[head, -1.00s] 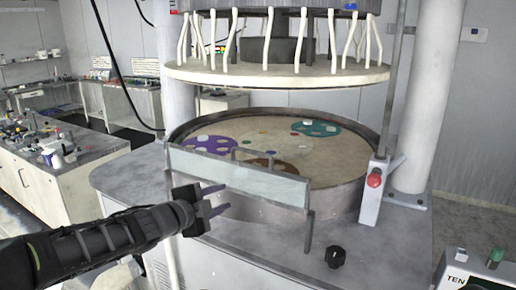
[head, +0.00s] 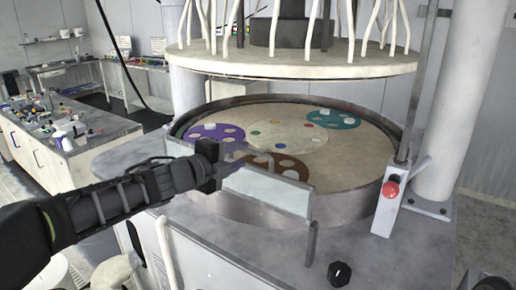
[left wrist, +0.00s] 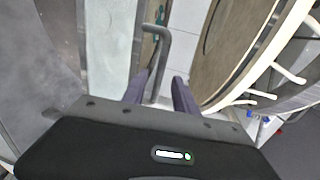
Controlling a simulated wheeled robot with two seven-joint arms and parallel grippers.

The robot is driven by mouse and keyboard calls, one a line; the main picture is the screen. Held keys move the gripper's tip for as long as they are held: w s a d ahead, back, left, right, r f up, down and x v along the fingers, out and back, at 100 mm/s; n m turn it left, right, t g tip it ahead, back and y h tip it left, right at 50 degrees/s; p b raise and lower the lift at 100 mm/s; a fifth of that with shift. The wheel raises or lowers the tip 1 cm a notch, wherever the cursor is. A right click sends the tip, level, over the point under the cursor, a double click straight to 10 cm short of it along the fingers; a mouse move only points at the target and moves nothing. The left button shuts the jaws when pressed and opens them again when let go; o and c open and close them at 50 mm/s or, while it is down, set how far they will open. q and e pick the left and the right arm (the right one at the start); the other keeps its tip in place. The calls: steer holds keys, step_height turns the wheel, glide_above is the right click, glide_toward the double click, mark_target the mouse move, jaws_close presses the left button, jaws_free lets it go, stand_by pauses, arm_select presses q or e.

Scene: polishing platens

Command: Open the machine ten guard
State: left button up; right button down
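The guard (head: 265,190) is a pale flat panel standing upright at the front rim of the round polishing machine. Its grey bar handle (head: 266,156) rises along its top edge. My left gripper (head: 240,158) is at the left part of the guard's top, overlapping its left end in the head view. In the left wrist view, the fingers (left wrist: 160,92) are apart, with the handle (left wrist: 158,62) running between them. The handle looks nearer the left finger; I cannot tell whether they touch.
The platen (head: 345,155) carries purple, brown and teal discs. A pale upper plate (head: 300,64) with white hoses hangs above it. A red button (head: 390,189) is on the post at right. A black knob (head: 339,273) sits on the front. A cluttered bench (head: 60,150) stands at left.

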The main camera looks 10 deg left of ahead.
mark_target(251, 151)
arm_select(q)
steer(key=x, duration=0.8)
steer(key=shift+f, duration=0.1)
steer(key=shift+c, duration=0.5)
jaws_close()
stand_by(0.9)
